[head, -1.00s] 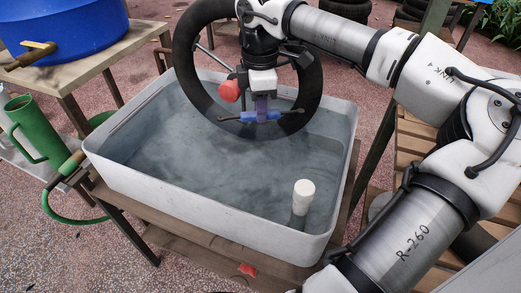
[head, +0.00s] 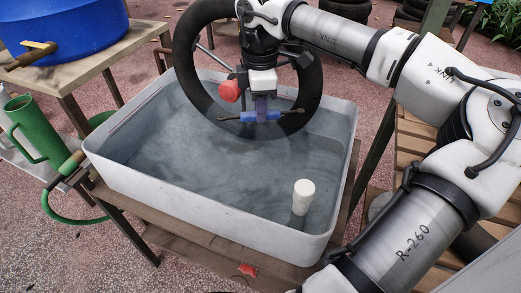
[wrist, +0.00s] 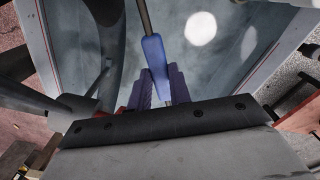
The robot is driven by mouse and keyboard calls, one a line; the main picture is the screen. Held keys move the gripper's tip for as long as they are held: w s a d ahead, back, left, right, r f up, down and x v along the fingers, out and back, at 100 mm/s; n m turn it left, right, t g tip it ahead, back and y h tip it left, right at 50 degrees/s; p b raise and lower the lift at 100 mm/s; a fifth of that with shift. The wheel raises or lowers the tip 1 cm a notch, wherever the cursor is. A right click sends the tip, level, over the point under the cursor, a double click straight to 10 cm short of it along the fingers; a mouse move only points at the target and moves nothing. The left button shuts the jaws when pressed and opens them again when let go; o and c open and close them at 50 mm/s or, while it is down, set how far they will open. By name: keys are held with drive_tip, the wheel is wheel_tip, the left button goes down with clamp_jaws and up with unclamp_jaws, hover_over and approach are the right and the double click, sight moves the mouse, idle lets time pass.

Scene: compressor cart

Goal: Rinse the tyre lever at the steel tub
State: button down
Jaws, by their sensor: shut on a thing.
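The tyre lever (head: 283,114) has a blue handle and dark metal ends, and lies roughly level in the head view. My gripper (head: 262,112) is shut on its blue handle and holds it over the far part of the steel tub (head: 190,200). The tub is a pale grey rectangular basin with cloudy water in it. In the wrist view, the purple fingers (wrist: 160,88) sit around the blue handle, and the metal shaft runs up over the water. I cannot tell whether the lever touches the water.
A black tyre (head: 187,65) stands at the tub's far side, behind my gripper. A white cylindrical stub (head: 303,197) rises from the water at the near right. A blue barrel (head: 65,25) with a brass tap, a green jug (head: 35,132) and a green hose (head: 62,212) are at left.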

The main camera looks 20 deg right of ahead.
idle(0.4)
drive_tip(key=shift+r+p, duration=1.2)
drive_tip(key=shift+r, duration=0.85)
drive_tip(key=shift+f, duration=0.1)
